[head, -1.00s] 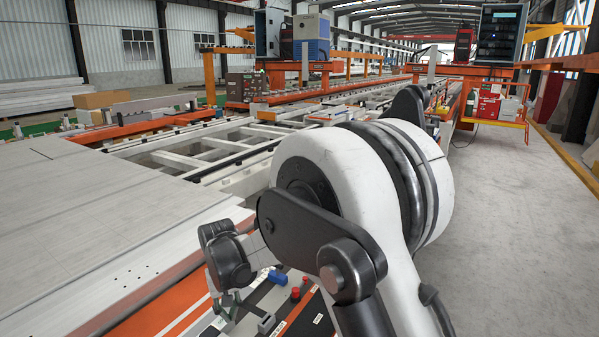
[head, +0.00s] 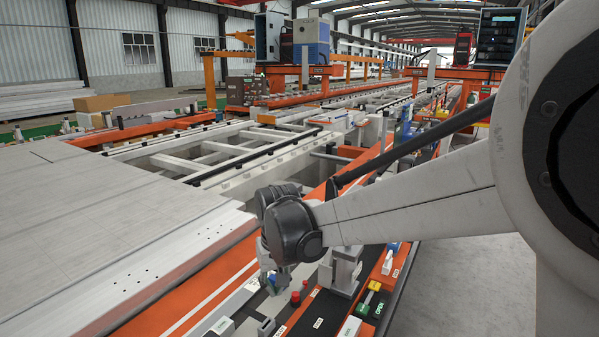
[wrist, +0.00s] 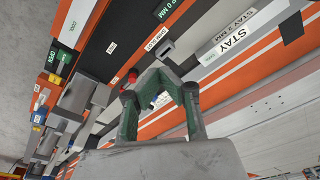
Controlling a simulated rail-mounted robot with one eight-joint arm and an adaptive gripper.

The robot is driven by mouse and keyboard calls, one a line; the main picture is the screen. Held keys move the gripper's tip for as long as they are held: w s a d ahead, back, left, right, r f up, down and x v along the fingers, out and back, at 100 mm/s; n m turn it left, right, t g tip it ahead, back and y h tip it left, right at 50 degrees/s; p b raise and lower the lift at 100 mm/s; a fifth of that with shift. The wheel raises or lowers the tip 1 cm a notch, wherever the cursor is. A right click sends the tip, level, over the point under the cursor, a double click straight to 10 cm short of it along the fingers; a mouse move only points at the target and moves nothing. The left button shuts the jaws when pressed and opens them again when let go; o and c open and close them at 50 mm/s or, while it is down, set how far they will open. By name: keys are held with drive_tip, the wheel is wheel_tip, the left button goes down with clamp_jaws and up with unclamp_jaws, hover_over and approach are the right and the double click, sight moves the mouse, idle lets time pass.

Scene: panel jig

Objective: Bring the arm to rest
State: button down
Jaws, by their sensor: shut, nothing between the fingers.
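My gripper (head: 274,274) hangs below my dark wrist joint, above the fixture strip in front of the large pale panel (head: 100,215). In the wrist view my gripper (wrist: 158,78) shows its two green-grey fingers closed together at the tips, with nothing held. My white arm reaches in from the right side of the head view. The fingertips are small and partly hidden by the wrist in the head view.
An orange rail edge (head: 165,310) runs along the panel. A red button (head: 295,298), a grey fixture block (head: 345,268) and a green OPEN-labelled part (head: 363,307) sit near my gripper. A STAY label (wrist: 234,40) shows in the wrist view. Grey floor (head: 480,290) lies open at right.

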drive_tip(key=s+d+r+m+t, duration=0.1)
drive_tip(key=s+d+r, duration=0.35)
drive_tip(key=d, duration=0.25)
drive_tip(key=s+d+r+m+t, duration=0.1)
drive_tip(key=s+d+r, duration=0.2)
drive_tip(key=s+d, duration=0.35)
drive_tip(key=s+d+m+t, duration=0.2)
drive_tip(key=s+d+t, duration=0.1)
drive_tip(key=s+d, duration=0.8)
drive_tip(key=shift+d+f+t+h, duration=0.3)
drive_tip(key=shift+d+f+h, duration=0.15)
drive_tip(key=shift+d, duration=0.15)
drive_tip(key=shift+r, duration=0.1)
